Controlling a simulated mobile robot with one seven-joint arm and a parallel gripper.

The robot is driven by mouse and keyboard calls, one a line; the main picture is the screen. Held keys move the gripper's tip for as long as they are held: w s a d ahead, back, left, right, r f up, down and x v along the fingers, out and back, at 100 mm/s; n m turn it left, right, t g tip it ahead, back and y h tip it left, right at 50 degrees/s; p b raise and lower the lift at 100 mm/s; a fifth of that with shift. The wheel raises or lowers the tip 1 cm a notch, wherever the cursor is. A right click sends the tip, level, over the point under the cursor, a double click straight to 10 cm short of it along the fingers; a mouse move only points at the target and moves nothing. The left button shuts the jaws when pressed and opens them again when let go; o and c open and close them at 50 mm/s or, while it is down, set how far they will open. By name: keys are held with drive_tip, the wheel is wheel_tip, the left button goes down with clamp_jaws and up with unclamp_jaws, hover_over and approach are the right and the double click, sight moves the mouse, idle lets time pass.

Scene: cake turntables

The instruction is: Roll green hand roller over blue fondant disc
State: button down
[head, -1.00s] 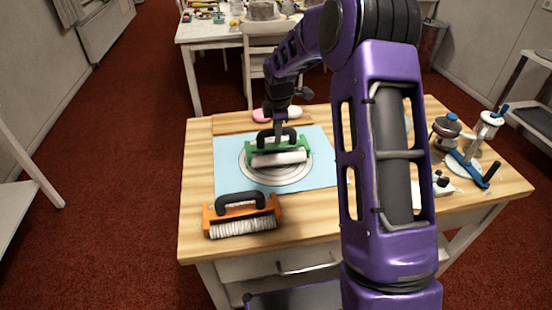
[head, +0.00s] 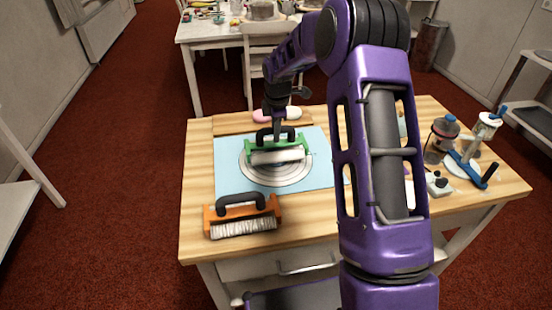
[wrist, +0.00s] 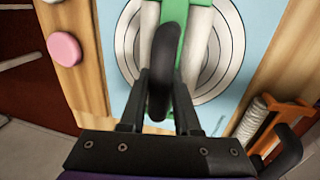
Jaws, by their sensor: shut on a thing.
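The green hand roller (head: 277,157) has a green frame, a black handle and a white cylinder. My gripper (head: 278,130) is shut on its black handle from above. In the wrist view my gripper (wrist: 162,85) has a finger on each side of the handle, with the roller (wrist: 196,42) beyond. The roller lies across pale grey rings (head: 262,180) on a light blue mat (head: 229,165). I cannot make out a separate blue fondant disc; the roller and gripper hide the middle of the rings. Whether the roller presses on the surface is unclear.
An orange roller with a black handle (head: 241,217) lies at the table's front left. A pink oval (head: 262,116) and a white one lie on a wooden board behind the mat. A bottle (head: 440,140) and a blue-and-white stand (head: 466,166) are at the right.

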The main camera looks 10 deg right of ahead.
drive_tip(key=shift+w+f, duration=0.2)
drive_tip(key=shift+f, duration=0.1)
drive_tip(key=shift+s, duration=0.1)
drive_tip(key=shift+s, duration=0.5)
drive_tip(key=shift+s, duration=0.65)
drive_tip(key=shift+w, duration=0.15)
idle(0.4)
